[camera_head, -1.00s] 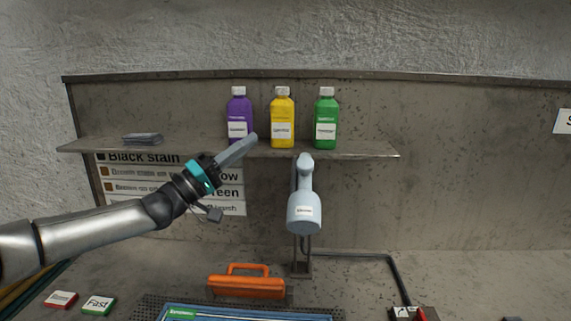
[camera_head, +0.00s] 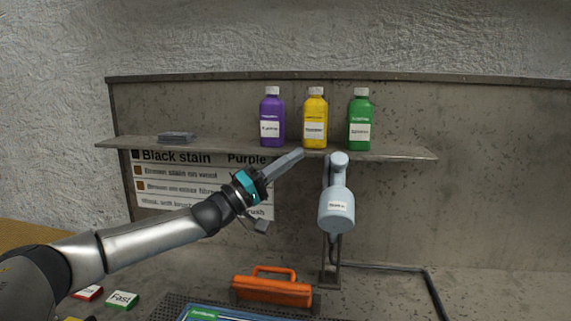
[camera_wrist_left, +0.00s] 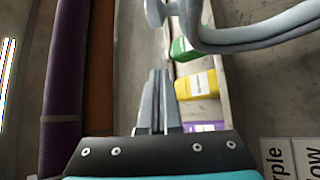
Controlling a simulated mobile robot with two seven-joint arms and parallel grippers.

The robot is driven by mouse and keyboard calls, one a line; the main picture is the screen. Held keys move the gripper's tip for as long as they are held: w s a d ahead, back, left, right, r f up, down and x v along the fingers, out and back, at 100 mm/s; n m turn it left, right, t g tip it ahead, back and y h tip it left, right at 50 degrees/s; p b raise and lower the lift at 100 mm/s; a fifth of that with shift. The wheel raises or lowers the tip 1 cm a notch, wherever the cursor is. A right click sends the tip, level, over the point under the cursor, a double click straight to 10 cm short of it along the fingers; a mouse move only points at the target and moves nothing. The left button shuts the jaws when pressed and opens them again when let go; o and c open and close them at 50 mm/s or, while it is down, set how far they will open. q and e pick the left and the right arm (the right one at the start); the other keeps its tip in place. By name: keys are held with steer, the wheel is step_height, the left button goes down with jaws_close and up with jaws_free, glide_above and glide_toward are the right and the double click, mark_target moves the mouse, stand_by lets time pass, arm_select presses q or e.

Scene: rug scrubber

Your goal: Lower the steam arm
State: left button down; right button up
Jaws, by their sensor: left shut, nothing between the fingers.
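The steam arm (camera_head: 337,205) is a light blue-grey head with a white label, hanging from a post below the shelf in the head view. Its curved upper part (camera_wrist_left: 245,32) shows at the top right of the left wrist view. My left gripper (camera_head: 300,154) is shut and empty. Its tips are just left of the arm's top joint, near the shelf's front edge, and look apart from it. The fingers also show pressed together in the left wrist view (camera_wrist_left: 158,75). My right gripper is not in view.
A shelf (camera_head: 420,155) holds purple (camera_head: 271,118), yellow (camera_head: 315,118) and green (camera_head: 360,120) bottles close above the gripper. An orange-handled tool (camera_head: 271,290) lies below, behind a blue tray (camera_head: 240,315). A Fast button (camera_head: 121,300) is at lower left.

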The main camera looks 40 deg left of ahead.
arm_select(q)
steer(key=p+x, duration=0.1)
steer(key=x, duration=0.6)
steer(key=shift+s+d+f, duration=1.05)
steer(key=shift+d+f, duration=0.15)
steer(key=shift+d, duration=0.15)
steer(key=shift+f, duration=0.1)
